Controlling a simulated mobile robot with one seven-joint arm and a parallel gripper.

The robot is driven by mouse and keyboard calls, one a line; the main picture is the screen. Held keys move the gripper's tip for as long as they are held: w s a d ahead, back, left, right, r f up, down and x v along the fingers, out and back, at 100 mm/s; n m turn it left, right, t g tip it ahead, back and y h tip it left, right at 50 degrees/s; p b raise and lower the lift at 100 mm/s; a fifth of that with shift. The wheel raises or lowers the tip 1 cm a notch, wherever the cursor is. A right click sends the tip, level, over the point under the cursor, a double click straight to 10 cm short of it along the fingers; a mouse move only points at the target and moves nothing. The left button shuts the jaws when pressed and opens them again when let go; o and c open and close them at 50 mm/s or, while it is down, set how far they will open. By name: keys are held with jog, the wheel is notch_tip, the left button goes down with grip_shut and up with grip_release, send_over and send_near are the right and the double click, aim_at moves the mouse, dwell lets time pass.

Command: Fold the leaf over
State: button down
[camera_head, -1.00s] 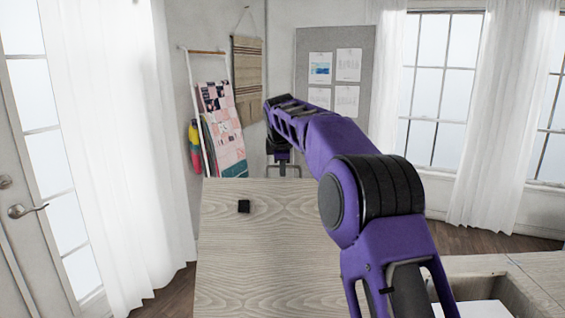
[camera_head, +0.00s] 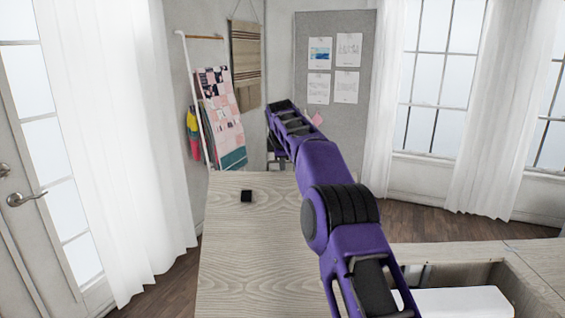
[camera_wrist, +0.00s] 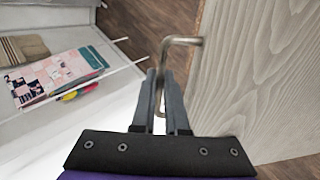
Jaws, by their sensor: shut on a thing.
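The leaf (camera_head: 255,245) is a pale wood-grain panel in the middle of the head view, with a small black block (camera_head: 246,196) on its face. In the wrist view the leaf (camera_wrist: 255,70) fills the right side. A bent metal handle (camera_wrist: 185,41) stands off the leaf's edge. My gripper (camera_wrist: 160,78) is shut on this handle, whose shank passes between the fingers. In the head view my purple arm reaches over the leaf's right side to its far edge. The gripper and handle are mostly hidden there behind the arm and leaf.
The cabinet top (camera_head: 540,265) at the lower right has an open well with a white object (camera_head: 455,302) inside. A white ladder rack with a patchwork quilt (camera_head: 222,115) stands against the far wall. White curtains (camera_head: 120,140) hang at the left. Wooden floor shows around the leaf.

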jog(key=c, duration=1)
grip_release()
jog(key=shift+s, duration=0.1)
jog(key=shift+o, duration=0.2)
jog(key=shift+r, duration=0.1)
jog(key=b+v, duration=0.1)
jog(key=v, duration=1.6)
jog(key=shift+s, duration=0.15)
jog(key=shift+c, duration=0.2)
